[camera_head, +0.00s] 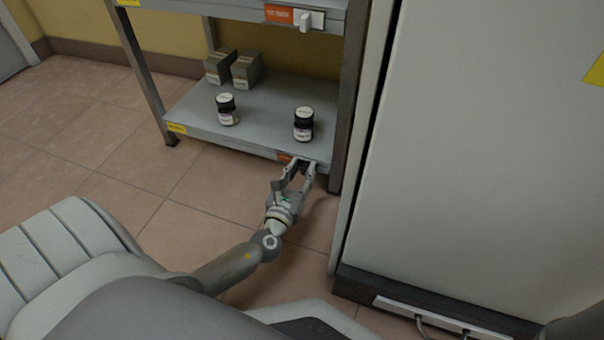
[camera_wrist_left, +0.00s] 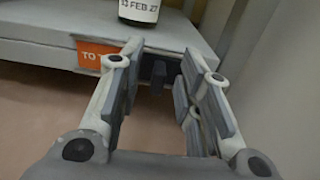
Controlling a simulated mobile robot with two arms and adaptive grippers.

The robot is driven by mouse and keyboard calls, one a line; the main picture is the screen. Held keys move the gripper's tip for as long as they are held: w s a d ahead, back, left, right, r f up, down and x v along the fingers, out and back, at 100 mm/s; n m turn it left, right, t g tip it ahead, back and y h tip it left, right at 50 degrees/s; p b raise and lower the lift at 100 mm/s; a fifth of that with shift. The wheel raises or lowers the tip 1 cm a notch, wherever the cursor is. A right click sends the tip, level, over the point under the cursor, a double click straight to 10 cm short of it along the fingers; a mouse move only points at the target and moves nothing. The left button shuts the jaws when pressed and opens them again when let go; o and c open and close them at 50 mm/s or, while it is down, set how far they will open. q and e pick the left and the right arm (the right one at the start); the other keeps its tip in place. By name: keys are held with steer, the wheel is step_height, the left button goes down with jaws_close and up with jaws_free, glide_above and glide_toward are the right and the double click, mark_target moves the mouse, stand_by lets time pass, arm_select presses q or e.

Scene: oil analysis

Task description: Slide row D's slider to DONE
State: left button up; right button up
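The bottom shelf's slider sits on its front edge at the right. Its orange label (camera_head: 284,158) shows in the head view, and the wrist view shows the label (camera_wrist_left: 95,55) reading "TO", the rest hidden by a finger. A small dark slider knob (camera_wrist_left: 158,78) stands out right of the label. My left gripper (camera_head: 299,166) is at this edge, with its fingers apart. In the wrist view the left gripper's fingers (camera_wrist_left: 158,82) stand on either side of the knob, with gaps visible. I cannot read the row letter. My right gripper is not in view.
Two dark jars with white lids, a left jar (camera_head: 227,110) and a right jar (camera_head: 303,124), stand on the bottom shelf (camera_head: 262,100). Grey boxes (camera_head: 246,70) are behind. The upper shelf has a white slider knob (camera_head: 305,21). A tall pale cabinet (camera_head: 470,150) stands close right.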

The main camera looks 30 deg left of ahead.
arm_select(q)
steer(key=shift+w, duration=0.35)
jaws_close()
steer(key=shift+a, duration=0.1)
